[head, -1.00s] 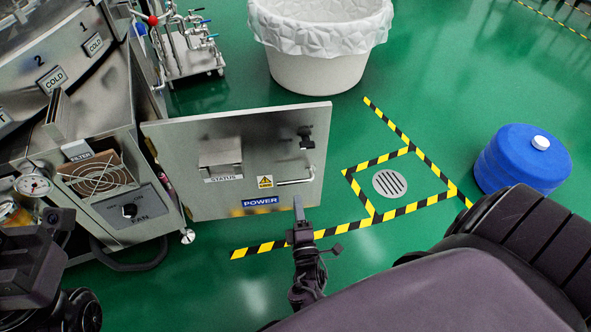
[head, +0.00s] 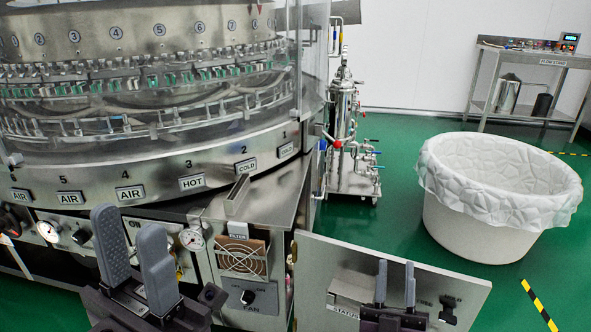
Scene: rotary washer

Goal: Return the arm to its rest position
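My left gripper (head: 127,222) stands in the lower left of the head view, in front of the washer's control front. Its two grey fingers point up with a gap between them, and nothing is held. My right gripper (head: 395,266) is at the bottom, right of centre, in front of the open metal door panel (head: 318,272). Most of both arms is out of the picture.
The rotary washer (head: 150,167) fills the left and centre. The metal door swings out to the right and covers part of the floor. A white lined tub (head: 470,232) stands at right. A steel table (head: 530,65) is at the back right. Green floor lies between.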

